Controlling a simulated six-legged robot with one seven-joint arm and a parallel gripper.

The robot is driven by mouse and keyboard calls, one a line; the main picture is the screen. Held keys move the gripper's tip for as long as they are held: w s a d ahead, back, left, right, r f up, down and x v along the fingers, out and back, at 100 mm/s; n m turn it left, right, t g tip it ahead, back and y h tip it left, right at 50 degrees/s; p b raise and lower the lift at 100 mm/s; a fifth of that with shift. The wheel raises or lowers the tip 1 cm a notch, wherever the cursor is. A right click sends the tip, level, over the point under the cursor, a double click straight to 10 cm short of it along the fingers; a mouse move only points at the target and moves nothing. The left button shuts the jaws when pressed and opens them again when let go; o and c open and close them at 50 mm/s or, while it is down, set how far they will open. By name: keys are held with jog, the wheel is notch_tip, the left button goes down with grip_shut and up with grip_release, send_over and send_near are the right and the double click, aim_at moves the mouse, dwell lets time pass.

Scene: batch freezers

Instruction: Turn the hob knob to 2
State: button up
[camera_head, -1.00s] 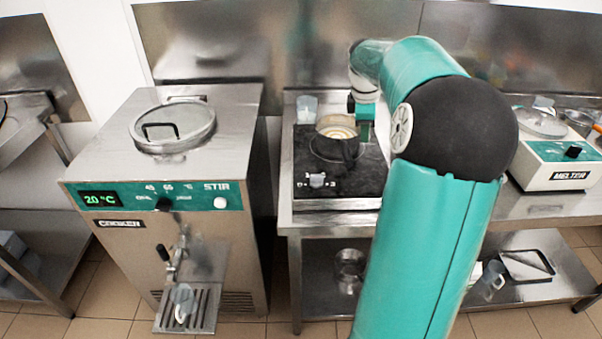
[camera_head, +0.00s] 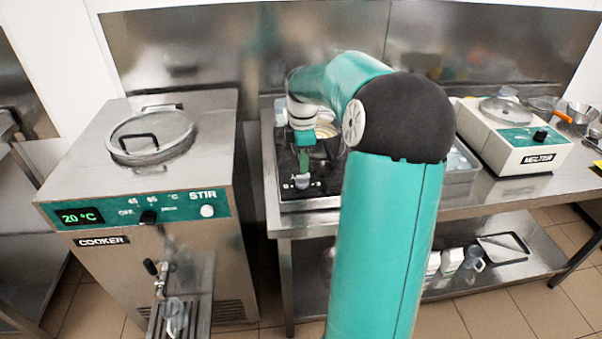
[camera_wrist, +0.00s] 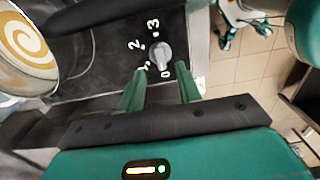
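The hob knob (camera_wrist: 161,55) is grey, on the black hob (camera_wrist: 112,65), with white marks 0 to 3 around it in the wrist view. Its narrow end seems to point toward 0, but I cannot tell exactly. My gripper (camera_wrist: 162,78) is open, its two green fingers apart and empty. The fingertips are close to the knob, just short of it in the picture; contact is not visible. In the head view my gripper (camera_head: 304,165) points down above the knob (camera_head: 302,182) at the hob's front.
A pot with a cream swirl (camera_wrist: 25,45) stands on the hob beside the gripper; my arm partly hides it in the head view. The cooker (camera_head: 140,180) stands left of the steel table. A grey tub (camera_head: 460,165) and the melter (camera_head: 515,140) are to the right.

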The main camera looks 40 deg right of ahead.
aim_at(302, 176)
notch_tip(302, 176, down, 5)
jog(key=shift+f, duration=0.1)
jog(key=shift+c, duration=0.2)
grip_shut()
